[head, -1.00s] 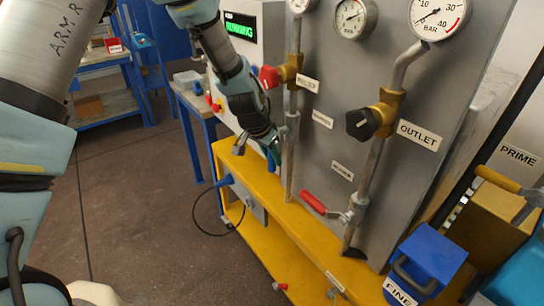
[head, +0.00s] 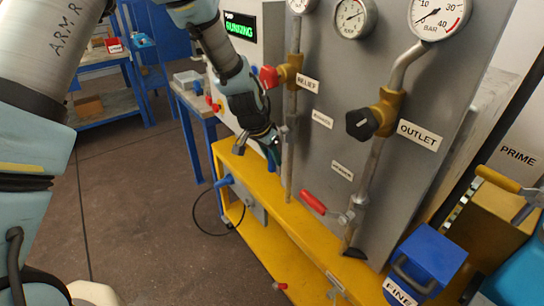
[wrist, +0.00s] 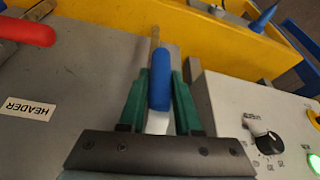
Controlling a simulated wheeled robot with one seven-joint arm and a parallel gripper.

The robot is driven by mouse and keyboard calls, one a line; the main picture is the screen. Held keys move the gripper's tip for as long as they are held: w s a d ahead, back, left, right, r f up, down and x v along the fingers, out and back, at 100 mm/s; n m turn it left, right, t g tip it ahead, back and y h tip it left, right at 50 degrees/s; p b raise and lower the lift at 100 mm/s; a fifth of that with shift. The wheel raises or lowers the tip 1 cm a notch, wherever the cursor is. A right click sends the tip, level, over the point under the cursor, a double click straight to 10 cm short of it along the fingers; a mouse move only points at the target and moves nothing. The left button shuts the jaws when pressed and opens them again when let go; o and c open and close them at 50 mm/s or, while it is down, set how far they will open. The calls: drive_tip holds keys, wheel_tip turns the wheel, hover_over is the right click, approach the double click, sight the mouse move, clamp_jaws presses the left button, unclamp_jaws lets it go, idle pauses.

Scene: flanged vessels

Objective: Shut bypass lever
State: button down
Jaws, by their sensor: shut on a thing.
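A blue lever handle (wrist: 160,88) lies between the green fingers of my gripper (wrist: 160,80) in the wrist view. My gripper is shut on it, one finger along each side. In the head view my gripper (head: 272,150) is beside the left vertical pipe (head: 289,165), in front of the grey panel. The small label (head: 322,118) right of that pipe is too blurred to read.
A red-handled lever (head: 313,202) sits on the outlet pipe; its red handle (wrist: 25,29) shows near the HEADER label (wrist: 30,108) in the wrist view. A grey control box with a knob (wrist: 268,142) is close on the gripper's right. A yellow frame (head: 262,188) runs below.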

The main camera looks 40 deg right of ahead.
drive_tip(key=shift+s+a+g+b, duration=0.1)
drive_tip(key=shift+s+g+b, duration=0.4)
drive_tip(key=shift+g, duration=0.5)
drive_tip(key=s+r+n+g+h+b, duration=0.1)
drive_tip(key=s+r+n+g+b, duration=0.3)
drive_tip(key=g, duration=1)
drive_tip(key=shift+s+a+r+g+b, duration=0.15)
drive_tip(key=shift+s+r+g+b, duration=0.3)
drive_tip(key=shift+s+r, duration=0.95)
drive_tip(key=shift+w+r, duration=0.3)
drive_tip(key=shift+r, duration=0.05)
drive_tip(key=c, duration=0.6)
unclamp_jaws()
drive_tip(key=shift+w, duration=0.1)
